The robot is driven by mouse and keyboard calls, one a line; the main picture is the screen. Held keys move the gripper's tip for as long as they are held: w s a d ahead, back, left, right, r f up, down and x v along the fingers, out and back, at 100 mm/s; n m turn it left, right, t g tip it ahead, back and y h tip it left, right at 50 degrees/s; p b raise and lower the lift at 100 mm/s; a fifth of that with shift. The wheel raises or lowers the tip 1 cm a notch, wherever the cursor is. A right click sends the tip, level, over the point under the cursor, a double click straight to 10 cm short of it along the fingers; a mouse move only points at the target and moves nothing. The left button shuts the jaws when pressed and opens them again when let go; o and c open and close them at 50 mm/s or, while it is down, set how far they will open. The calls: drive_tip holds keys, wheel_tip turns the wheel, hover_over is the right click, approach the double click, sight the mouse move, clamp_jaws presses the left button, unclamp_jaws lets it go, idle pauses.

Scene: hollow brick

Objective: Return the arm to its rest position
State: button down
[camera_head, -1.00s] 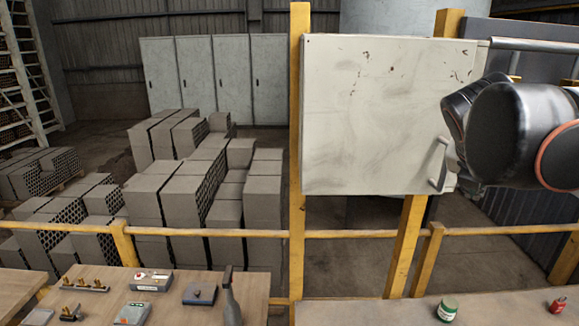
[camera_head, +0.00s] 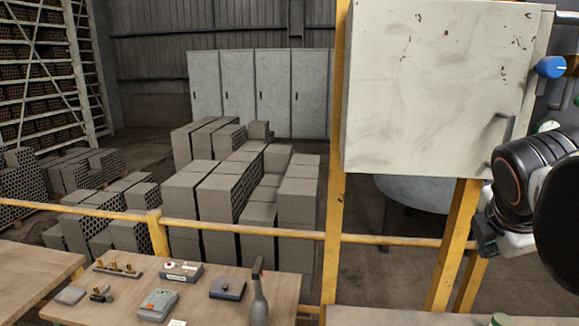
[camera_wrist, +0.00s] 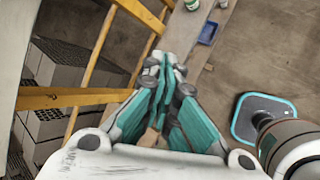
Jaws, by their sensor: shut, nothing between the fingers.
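My arm (camera_head: 530,180) is at the right edge of the head view, in front of the lower right of a pale wall cabinet (camera_head: 430,90). In the wrist view my gripper (camera_wrist: 168,62) has its teal-padded fingers together, with nothing between them. The gripper's fingertips cannot be made out in the head view. The cabinet's handle (camera_head: 502,128) is close to the arm, and I see no contact between them.
A yellow post (camera_head: 335,170) and rail (camera_head: 250,233) stand in front of stacked grey bricks (camera_head: 200,200). A blue knob (camera_head: 550,67) is at upper right. The wrist view shows bare floor (camera_wrist: 265,65).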

drive_tip(key=a+f+m+y+b, duration=0.2)
drive_tip(key=a+f+m+b, duration=0.3)
drive_tip(key=f, duration=0.7)
drive_tip(key=s+a+f+m+y+b, duration=0.1)
drive_tip(key=a+f+m+b, duration=0.5)
drive_tip(key=f, duration=0.7)
drive_tip(key=s+a+f+m+y+b, duration=0.1)
drive_tip(key=a+f+m+y+b, duration=0.1)
drive_tip(key=a+f+m+b, duration=0.3)
drive_tip(key=shift+s+a+f+m+t+y+b, duration=0.5)
drive_tip(key=shift+f+b, duration=1.05)
drive_tip(key=shift+f, duration=2.1)
drive_tip(key=c, duration=2.4)
unclamp_jaws()
drive_tip(key=shift+w+a, duration=0.15)
drive_tip(key=shift+w, duration=0.15)
